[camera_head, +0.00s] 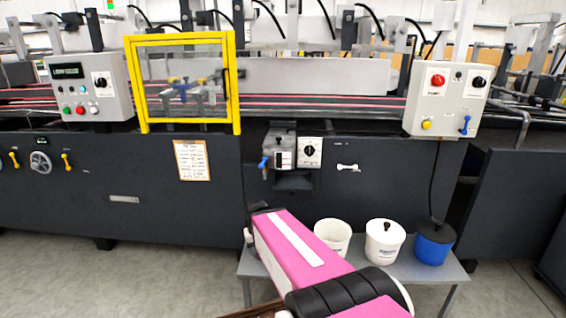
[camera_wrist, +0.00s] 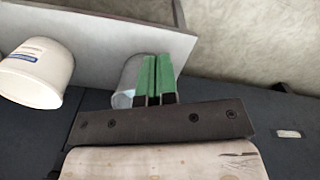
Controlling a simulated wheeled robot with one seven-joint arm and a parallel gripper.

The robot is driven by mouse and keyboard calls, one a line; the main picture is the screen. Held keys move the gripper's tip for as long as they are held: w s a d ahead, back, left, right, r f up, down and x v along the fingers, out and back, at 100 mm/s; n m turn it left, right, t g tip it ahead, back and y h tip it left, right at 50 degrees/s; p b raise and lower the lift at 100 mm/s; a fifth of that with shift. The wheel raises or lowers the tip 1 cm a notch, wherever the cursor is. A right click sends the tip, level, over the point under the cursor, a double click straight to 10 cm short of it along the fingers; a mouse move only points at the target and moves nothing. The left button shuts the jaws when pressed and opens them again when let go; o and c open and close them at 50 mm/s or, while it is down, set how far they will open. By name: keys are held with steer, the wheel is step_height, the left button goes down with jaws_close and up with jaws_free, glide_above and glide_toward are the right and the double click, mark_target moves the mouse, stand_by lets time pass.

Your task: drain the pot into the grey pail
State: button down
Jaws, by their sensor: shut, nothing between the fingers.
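The pot appears to be the small grey unit (camera_head: 282,148) on the machine's dark front, with a blue valve handle (camera_head: 263,162) at its left and a dark ledge below. The handle hangs tilted; whether the valve is open cannot be told. A pale grey pail (camera_wrist: 126,82) on the bench shows in the wrist view, partly hidden behind my fingers; in the head view my arm covers that spot. My gripper (camera_wrist: 157,75) has its green fingers together, holding nothing. It overlaps the pail in the picture; contact cannot be told. Its fingers are hidden in the head view.
A grey bench (camera_head: 455,271) stands before the machine. It carries an open white pail (camera_head: 331,240), a white pail with black-knobbed lid (camera_head: 384,243) and a blue pail with dark lid (camera_head: 433,246). A control box (camera_head: 448,98) and yellow-framed guard (camera_head: 238,85) are above. Floor at left is clear.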

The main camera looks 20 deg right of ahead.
steer(key=c, duration=1.2)
jaws_free()
steer(key=shift+w, duration=0.1)
steer(key=o, duration=0.3)
steer(key=shift+w+r+y, duration=0.1)
steer(key=shift+w+y, duration=0.2)
steer(key=t+y, duration=0.6)
steer(key=y, duration=1)
glide_toward(263, 166)
steer(key=w+a, duration=0.2)
steer(key=shift+n, duration=0.3)
steer(key=x, duration=1)
steer(key=shift+s+f, duration=0.1)
steer(key=shift+f, duration=0.2)
